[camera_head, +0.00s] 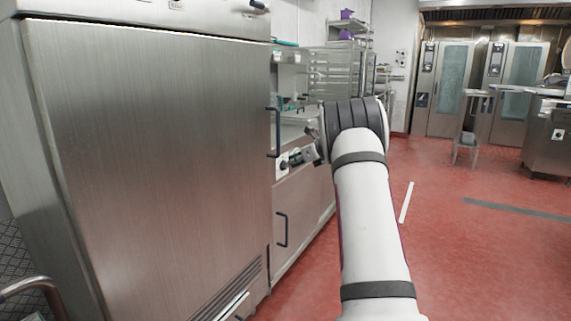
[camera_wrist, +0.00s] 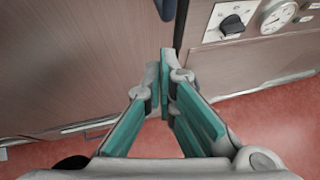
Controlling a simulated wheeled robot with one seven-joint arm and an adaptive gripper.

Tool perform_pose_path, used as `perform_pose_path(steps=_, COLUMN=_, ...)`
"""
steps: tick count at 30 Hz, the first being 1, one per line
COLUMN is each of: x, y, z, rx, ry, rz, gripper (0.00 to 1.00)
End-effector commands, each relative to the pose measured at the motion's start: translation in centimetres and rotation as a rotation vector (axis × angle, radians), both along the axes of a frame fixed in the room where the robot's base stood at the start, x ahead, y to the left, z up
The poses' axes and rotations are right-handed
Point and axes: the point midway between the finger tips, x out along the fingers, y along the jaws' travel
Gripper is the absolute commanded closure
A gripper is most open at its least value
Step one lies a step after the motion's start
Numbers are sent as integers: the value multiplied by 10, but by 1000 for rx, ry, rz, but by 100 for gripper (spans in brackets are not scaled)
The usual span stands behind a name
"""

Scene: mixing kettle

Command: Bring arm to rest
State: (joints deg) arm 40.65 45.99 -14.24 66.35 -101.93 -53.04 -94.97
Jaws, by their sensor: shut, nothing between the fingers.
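My arm (camera_head: 368,210) reaches forward from the bottom of the head view and bends at a dark joint. Part of my gripper (camera_head: 301,157) shows left of that joint, in front of the steel counter units; its fingertips are hard to make out there. In the wrist view my gripper (camera_wrist: 160,66) has its teal-padded fingers together at the tips, with nothing between them. It points toward the gap between a steel door and a panel with a black knob (camera_wrist: 232,24) and a round gauge (camera_wrist: 279,15).
A tall steel cabinet (camera_head: 150,150) stands close on the left. Counter units with dark handles (camera_head: 282,229) and a rack (camera_head: 332,72) stand beyond it. Ovens (camera_head: 445,90) stand at the back and a steel unit (camera_head: 548,135) at the right. Red floor (camera_head: 460,250) is open to the right.

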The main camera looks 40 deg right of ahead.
Motion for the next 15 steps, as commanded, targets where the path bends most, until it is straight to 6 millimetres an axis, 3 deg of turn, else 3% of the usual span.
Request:
perform_pose_path(steps=6, x=-19, y=-7, z=12, rx=0, ry=0, rz=0, gripper=100)
perform_pose_path(steps=15, x=-22, y=-7, z=14, rx=0, ry=-2, rz=-2, gripper=100)
